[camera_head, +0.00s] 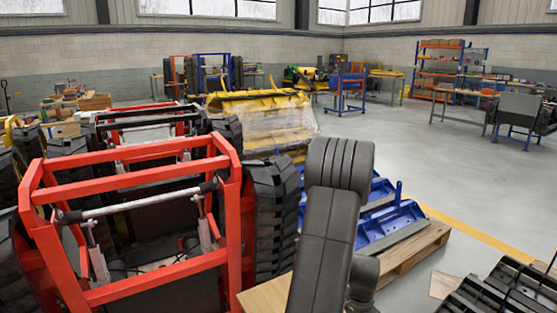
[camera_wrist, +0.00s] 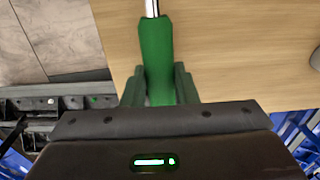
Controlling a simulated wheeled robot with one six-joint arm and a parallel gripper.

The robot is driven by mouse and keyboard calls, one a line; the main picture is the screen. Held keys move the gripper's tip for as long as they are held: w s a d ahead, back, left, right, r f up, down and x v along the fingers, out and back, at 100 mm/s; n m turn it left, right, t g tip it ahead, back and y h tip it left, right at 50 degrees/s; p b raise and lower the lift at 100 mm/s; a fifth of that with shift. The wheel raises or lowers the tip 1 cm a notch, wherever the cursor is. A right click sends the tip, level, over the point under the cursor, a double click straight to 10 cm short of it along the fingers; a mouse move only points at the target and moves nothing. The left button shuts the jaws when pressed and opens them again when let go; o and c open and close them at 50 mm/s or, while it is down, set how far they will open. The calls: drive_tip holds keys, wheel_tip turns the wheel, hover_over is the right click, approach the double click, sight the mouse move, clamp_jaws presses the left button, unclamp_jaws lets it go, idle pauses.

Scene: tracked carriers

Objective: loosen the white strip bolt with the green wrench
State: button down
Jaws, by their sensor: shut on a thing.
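The green wrench (camera_wrist: 156,42) shows in the wrist view as a green handle with a bright metal shaft running out of the top edge. My gripper (camera_wrist: 158,78) is shut on its green handle, with one dark green finger on each side. The wrench is over a light wooden surface; I cannot tell whether it touches it. The head of the wrench is out of view. In the head view my dark arm hides the gripper and the wrench. I cannot make out the white strip bolt in either view.
Red-framed tracked carriers (camera_head: 235,215) stand at the left. A light wooden top (camera_head: 267,298) lies low in front. Blue frames sit on a wooden pallet (camera_head: 420,252) to the right. Dark tracks (camera_head: 505,290) lie lower right. The grey floor (camera_head: 440,165) at the right is open.

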drive_tip(key=shift+r+p, duration=2.3)
drive_tip(key=shift+r, duration=1.2)
wheel_tip(320, 180, up, 8)
drive_tip(key=p, duration=0.6)
drive_tip(key=s+b, duration=0.3)
drive_tip(key=s, duration=1.7)
drive_tip(key=shift+w, duration=0.1)
